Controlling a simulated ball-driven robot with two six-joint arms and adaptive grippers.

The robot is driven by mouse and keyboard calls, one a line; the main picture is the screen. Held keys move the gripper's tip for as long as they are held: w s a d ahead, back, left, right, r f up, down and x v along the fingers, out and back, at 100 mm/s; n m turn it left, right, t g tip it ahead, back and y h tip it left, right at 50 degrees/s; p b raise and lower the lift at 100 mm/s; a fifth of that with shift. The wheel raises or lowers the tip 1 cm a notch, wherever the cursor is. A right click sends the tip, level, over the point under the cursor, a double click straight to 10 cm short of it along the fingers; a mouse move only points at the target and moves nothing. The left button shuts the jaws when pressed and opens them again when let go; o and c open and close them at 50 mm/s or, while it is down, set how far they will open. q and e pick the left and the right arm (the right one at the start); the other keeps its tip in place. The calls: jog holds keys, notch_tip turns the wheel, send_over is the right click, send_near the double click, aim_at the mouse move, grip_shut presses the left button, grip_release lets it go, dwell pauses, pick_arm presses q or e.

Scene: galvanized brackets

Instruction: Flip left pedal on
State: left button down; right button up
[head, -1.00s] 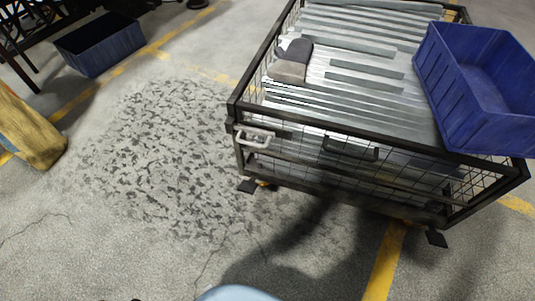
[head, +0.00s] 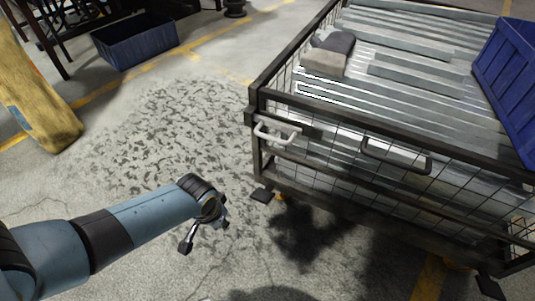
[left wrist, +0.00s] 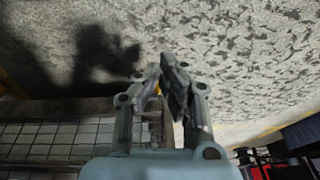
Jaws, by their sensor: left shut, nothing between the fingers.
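The left pedal (head: 262,195) is a small black plate at the foot of the cart's near left corner, just above the floor. A similar right pedal (head: 490,288) is at the lower right corner. The wire-mesh cart (head: 345,190) stands at the right. My left gripper (head: 206,218) is over the floor to the left of the left pedal, apart from it. In the left wrist view its fingers (left wrist: 172,72) meet at the tips, shut and empty, with cart mesh at lower left. I cannot make out the pedal there. My right gripper is out of view.
The cart carries galvanized strips (head: 420,70), a grey-brown block (head: 326,62) and a blue bin (head: 510,85). Its front has a white handle (head: 277,134). A dark blue crate (head: 135,42) and a yellow post (head: 35,95) stand at the left. Open floor lies between.

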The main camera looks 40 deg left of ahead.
pick_arm(q)
jog(key=w+d+r+t+b, duration=0.1)
jog(key=w+r+b, duration=0.3)
jog(key=w+b, duration=0.6)
jog(key=w, duration=0.5)
jog(key=shift+w+d+n, duration=0.15)
jog(key=shift+w+n, duration=0.2)
jog(key=shift+n, duration=0.05)
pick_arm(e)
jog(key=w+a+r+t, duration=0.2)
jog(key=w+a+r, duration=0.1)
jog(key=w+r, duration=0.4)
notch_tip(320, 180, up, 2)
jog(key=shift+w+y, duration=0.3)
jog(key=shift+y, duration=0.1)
pick_arm(q)
jog(key=shift+f, duration=0.1)
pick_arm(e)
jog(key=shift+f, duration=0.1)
